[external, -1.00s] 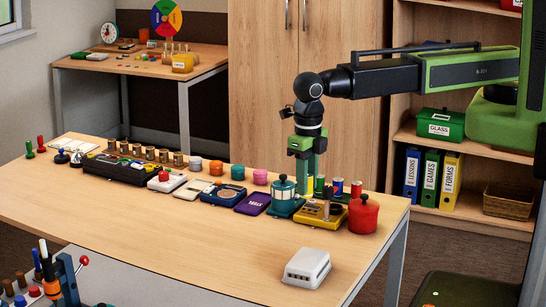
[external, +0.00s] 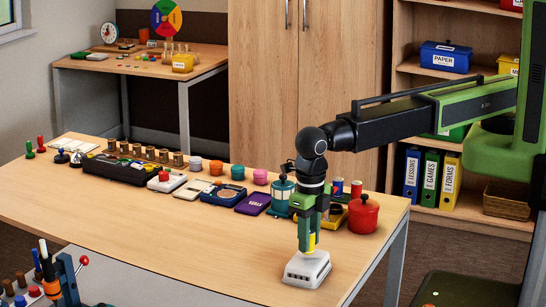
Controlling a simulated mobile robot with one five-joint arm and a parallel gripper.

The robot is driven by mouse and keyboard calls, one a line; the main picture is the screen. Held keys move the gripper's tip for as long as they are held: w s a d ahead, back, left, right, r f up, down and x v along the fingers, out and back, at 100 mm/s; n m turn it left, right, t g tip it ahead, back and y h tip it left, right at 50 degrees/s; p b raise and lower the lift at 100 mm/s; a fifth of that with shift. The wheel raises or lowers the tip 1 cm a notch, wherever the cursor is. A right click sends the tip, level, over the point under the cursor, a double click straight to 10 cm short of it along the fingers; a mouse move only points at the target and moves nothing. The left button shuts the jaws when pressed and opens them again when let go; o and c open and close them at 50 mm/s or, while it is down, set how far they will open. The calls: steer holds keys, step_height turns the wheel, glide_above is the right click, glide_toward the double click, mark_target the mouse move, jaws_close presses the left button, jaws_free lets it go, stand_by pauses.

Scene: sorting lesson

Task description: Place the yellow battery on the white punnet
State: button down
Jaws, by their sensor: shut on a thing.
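The white punnet (external: 304,273) is a small white box with slots in its side, near the front right of the table. My gripper (external: 309,245) points straight down over it, shut on the yellow battery (external: 312,242). The battery is upright, and the green fingers partly hide it. Its lower end is at the top of the punnet. I cannot tell whether it touches it.
Behind my gripper stand a teal tin (external: 278,194), a yellow device (external: 335,217) and a red pot (external: 363,214). A purple book (external: 252,204) lies to the left. The table (external: 200,245) is clear left of the punnet.

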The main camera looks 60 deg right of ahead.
step_height(320, 180, down, 2)
steer(key=shift+b, duration=0.3)
steer(key=shift+r, duration=0.25)
steer(key=shift+f, duration=0.2)
steer(key=c, duration=1.1)
jaws_free()
steer(key=shift+r, duration=0.1)
step_height(320, 180, up, 12)
steer(key=p, duration=1.2)
steer(key=shift+r+p, duration=0.25)
steer(key=shift+p, duration=0.15)
steer(key=shift+f, duration=0.15)
